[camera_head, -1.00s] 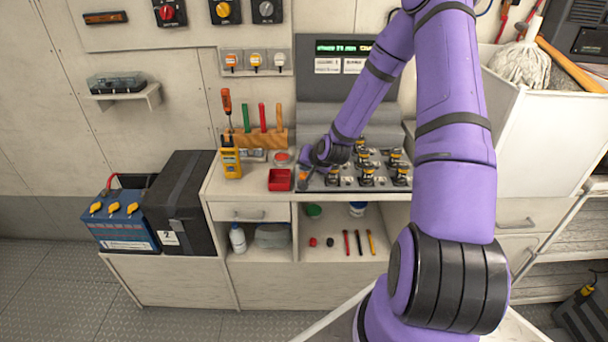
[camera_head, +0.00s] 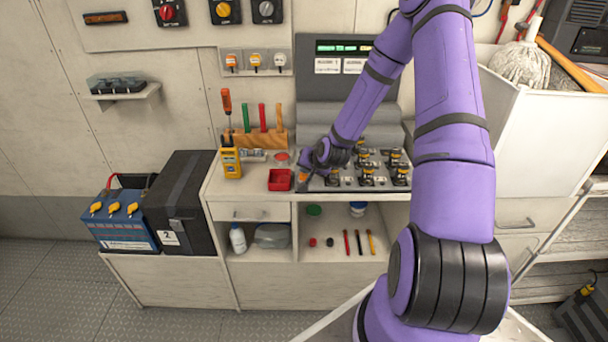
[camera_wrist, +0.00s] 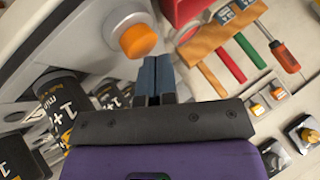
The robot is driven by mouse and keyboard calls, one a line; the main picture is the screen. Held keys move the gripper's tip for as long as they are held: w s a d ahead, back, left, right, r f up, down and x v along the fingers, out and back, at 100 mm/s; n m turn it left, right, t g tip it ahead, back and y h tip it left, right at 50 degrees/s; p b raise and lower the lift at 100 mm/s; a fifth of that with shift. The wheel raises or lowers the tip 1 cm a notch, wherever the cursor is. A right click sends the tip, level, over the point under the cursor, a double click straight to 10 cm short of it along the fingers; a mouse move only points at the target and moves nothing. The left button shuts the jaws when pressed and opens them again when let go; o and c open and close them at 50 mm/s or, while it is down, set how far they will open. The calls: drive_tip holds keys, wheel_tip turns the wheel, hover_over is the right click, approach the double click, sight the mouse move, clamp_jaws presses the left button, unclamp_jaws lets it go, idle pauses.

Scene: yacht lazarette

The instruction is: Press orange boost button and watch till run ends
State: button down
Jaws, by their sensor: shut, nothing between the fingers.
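The orange button (camera_wrist: 137,40) is a round cap on a light grey ring in the wrist view. In the head view the arm largely covers that spot at the left end of the grey panel. My gripper (camera_wrist: 158,62) is shut and empty, its blue-grey fingertips just beside the button's lower right edge in the wrist view. I cannot tell whether they touch it. In the head view my gripper (camera_head: 302,186) is low over the panel's left end. The dark display (camera_head: 343,48) behind the panel shows bright green blocks, partly cut off by my arm.
Black and orange units (camera_head: 367,174) stand in rows on the panel, right of my gripper. A red tray (camera_head: 280,180) is close on the left, with a yellow meter (camera_head: 231,162) and a wooden tool rack (camera_head: 262,138) beyond. A white bin (camera_head: 545,135) stands at right.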

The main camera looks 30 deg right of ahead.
drive_tip(key=shift+f, duration=0.2)
drive_tip(key=shift+r, duration=0.15)
idle(0.4)
drive_tip(key=shift+r, duration=0.75)
drive_tip(key=shift+r, duration=2.5)
drive_tip(key=shift+r, duration=0.1)
